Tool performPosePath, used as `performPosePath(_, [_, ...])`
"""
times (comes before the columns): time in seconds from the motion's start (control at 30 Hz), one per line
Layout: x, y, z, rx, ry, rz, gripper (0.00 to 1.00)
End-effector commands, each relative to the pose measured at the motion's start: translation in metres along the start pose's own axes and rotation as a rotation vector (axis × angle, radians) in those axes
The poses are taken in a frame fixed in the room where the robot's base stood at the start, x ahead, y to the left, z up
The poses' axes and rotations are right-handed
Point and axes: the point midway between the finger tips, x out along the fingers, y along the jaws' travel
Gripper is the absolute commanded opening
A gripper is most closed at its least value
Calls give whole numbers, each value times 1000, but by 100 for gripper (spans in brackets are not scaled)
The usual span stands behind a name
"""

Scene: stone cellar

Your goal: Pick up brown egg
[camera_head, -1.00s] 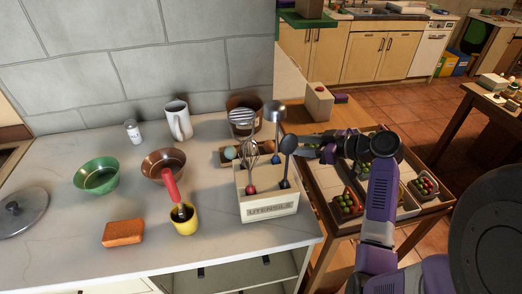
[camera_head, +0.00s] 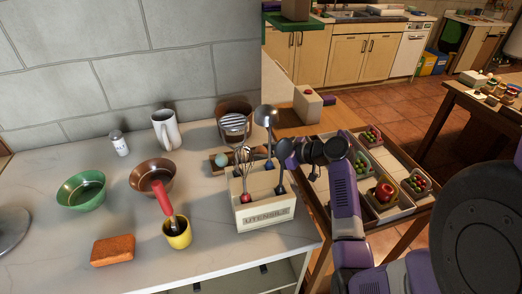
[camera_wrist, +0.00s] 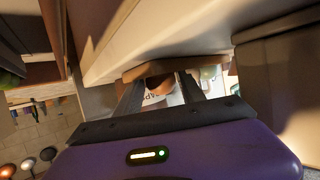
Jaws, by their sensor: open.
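A wooden egg holder (camera_head: 217,172) sits on the counter behind the utensil box, with a pale green egg (camera_head: 221,159) at its left. The brown egg is not clear in the head view; the utensils and box cover that part. In the wrist view a brown rounded shape, apparently the brown egg (camera_wrist: 160,81), shows between my fingers, partly cut off by a wooden edge. The green egg (camera_wrist: 208,73) is just right of the fingers. My gripper (camera_wrist: 159,77) is open, its fingers on either side of the brown shape; contact cannot be told.
The utensil box (camera_head: 264,211) with whisk, ladle and spoons stands close in front of the holder. A brown pot (camera_head: 234,108) stands behind it and a white mug (camera_head: 166,130) to the left. Bowls, a yellow cup (camera_head: 177,235) and a sponge (camera_head: 113,250) lie farther left.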

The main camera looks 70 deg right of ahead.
Motion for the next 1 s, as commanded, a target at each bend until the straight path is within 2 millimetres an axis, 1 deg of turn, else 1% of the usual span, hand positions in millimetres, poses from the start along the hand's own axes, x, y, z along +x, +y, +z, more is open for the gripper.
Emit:
performPosePath(0.1, [5,0,0,-1,0,1,46])
performPosePath(0.27, [5,0,0,-1,1,1,46])
performPosePath(0.3, [5,0,0,-1,1,1,43])
performPosePath(0.37, [5,0,0,-1,1,1,31])
performPosePath(0.4, [4,0,0,-1,1,1,23])
performPosePath(0.43, [4,0,0,-1,1,1,22])
performPosePath(0.67, [4,0,0,-1,1,1,22])
performPosePath(0.77, [3,0,-4,-2,2,1,22])
performPosePath(0.87, [-2,1,-16,-5,3,2,22])
performPosePath(1.0, [-12,1,-40,-7,4,3,22])
